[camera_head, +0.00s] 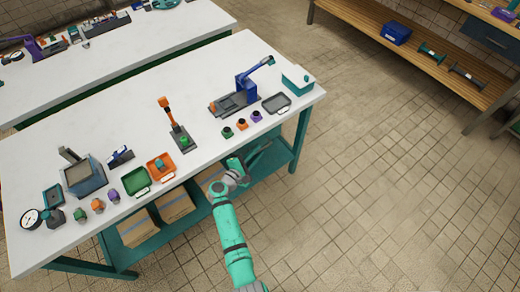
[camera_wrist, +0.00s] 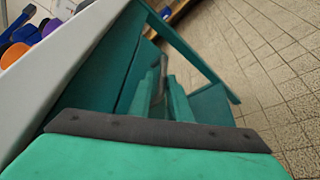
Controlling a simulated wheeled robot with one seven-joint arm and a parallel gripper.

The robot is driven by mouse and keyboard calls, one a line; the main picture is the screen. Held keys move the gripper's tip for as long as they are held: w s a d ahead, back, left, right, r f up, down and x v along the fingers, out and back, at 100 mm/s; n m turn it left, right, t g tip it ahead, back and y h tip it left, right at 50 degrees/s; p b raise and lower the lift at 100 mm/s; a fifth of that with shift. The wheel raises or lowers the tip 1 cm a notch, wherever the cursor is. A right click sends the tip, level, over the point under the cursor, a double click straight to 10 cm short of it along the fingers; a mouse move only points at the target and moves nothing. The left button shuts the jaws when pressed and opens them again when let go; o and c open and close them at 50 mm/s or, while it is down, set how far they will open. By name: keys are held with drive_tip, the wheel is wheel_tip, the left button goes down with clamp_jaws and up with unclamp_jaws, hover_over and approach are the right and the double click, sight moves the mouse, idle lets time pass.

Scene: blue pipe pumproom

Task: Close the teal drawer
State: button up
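My gripper (camera_head: 260,152) is at the front edge of the near white workbench, toward its right end, just above the teal lower shelf. In the wrist view its two teal fingers (camera_wrist: 164,98) stand apart, and a thin grey bar shows between or beyond them. A teal panel (camera_wrist: 95,70) lies under the white tabletop, left of the fingers. I cannot tell whether this panel is the drawer's front, how far any drawer stands out, or whether the fingers touch it.
The white tabletop (camera_head: 85,160) holds trays, a blue vise-like tool (camera_head: 245,85) and several small coloured parts near its front edge. A teal bench leg (camera_head: 301,135) stands right of my gripper. The tiled floor to the right is clear.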

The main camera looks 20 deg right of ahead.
drive_tip(key=v, duration=0.7)
idle(0.4)
drive_tip(key=s+a+f+m+y, duration=0.15)
drive_tip(key=s+f+y, duration=0.35)
drive_tip(key=s+f, duration=0.5)
drive_tip(key=s+a+r+m+y, duration=0.2)
drive_tip(key=s+a+y, duration=0.2)
drive_tip(key=s, duration=0.9)
drive_tip(key=s+a+r+m+t+y, duration=0.3)
drive_tip(key=s+a+r+m, duration=0.15)
drive_tip(key=s+r, duration=0.65)
drive_tip(key=s+r+m+t, duration=0.1)
drive_tip(key=s+r+m, duration=0.2)
drive_tip(key=r, duration=0.5)
drive_tip(key=s+r+m+t, duration=0.1)
drive_tip(key=s+r+m, duration=0.2)
drive_tip(key=r, duration=0.4)
drive_tip(key=shift+r, duration=0.4)
drive_tip(key=shift+s, duration=0.1)
